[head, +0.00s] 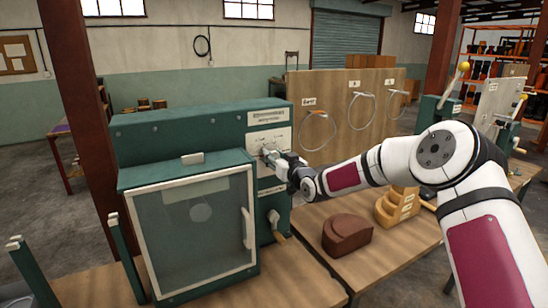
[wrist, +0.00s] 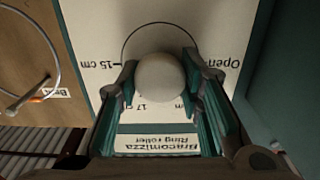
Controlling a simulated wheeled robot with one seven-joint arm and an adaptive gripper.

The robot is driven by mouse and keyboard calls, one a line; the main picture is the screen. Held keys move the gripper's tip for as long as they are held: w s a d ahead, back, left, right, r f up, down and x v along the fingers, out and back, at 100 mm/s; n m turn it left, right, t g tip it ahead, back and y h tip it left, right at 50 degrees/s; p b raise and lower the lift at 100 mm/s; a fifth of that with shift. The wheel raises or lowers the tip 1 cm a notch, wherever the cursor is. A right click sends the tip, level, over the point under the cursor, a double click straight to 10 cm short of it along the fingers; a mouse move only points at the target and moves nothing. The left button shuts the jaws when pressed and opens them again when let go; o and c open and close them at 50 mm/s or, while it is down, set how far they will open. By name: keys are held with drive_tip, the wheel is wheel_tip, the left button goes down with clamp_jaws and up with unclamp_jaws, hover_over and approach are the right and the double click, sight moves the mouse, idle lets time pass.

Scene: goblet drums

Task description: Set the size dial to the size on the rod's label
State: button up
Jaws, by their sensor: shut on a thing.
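The size dial is a pale round knob (wrist: 160,78) on a white plate (wrist: 95,25) with a dark arc around it. The plate shows upside down in the wrist view, with marks reading "15 cm", "17 cm" and "Open"; the 17 cm mark is partly hidden by the knob and fingers. My gripper (wrist: 160,88) is shut on the knob, one finger on each side. In the head view my gripper (head: 268,154) reaches the front of the green ring roller (head: 160,135). I cannot see a pointer on the knob. I cannot make out a rod with a readable size label.
A wooden board (head: 345,85) behind carries several hanging hoops with small labels. A glazed guard (head: 195,225) covers the machine's front left. A brown block (head: 346,233) and stepped wooden pieces (head: 398,206) lie on the bench (head: 320,260) below my arm.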

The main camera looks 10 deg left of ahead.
drive_tip(key=m+b, duration=0.1)
drive_tip(key=m, duration=0.2)
drive_tip(key=m+b, duration=0.2)
drive_tip(key=shift+w+d+f+m, duration=0.1)
drive_tip(key=shift+w+d+m, duration=0.05)
drive_tip(key=shift+m, duration=0.25)
drive_tip(key=m+b, duration=0.2)
drive_tip(key=m, duration=0.3)
drive_tip(key=shift+m+b, duration=0.3)
drive_tip(key=shift+b, duration=0.05)
drive_tip(key=o, duration=1.1)
drive_tip(key=shift+o, duration=0.2)
drive_tip(key=v, duration=1.2)
